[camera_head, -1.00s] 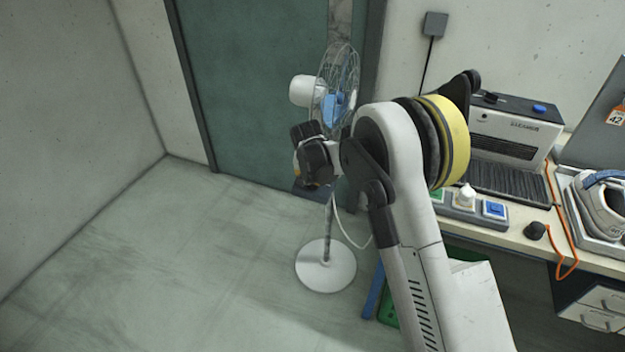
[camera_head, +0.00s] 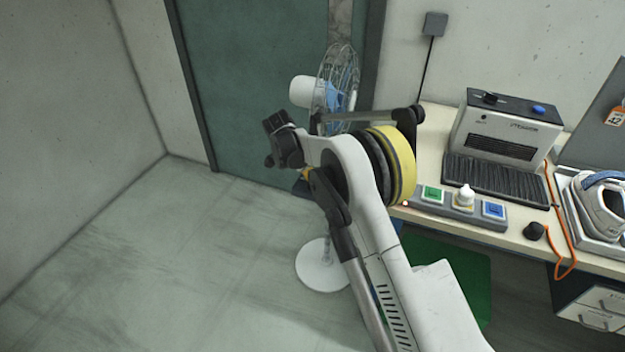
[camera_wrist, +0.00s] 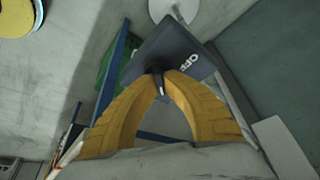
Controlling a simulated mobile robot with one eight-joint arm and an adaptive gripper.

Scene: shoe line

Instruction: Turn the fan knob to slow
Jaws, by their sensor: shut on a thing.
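In the wrist view a dark control box (camera_wrist: 182,50) with a white "OFF" mark fills the upper middle. A small black knob (camera_wrist: 157,66) sits on it. My gripper (camera_wrist: 160,80) has its two yellow fingers shut on the knob, their tips meeting around it.
A workbench (camera_head: 436,160) stands at right with a dark-grilled machine (camera_head: 508,130), a button panel (camera_head: 462,206) and a shoe (camera_head: 602,205). A green mat or panel (camera_head: 465,275) lies below it. The floor at left is clear.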

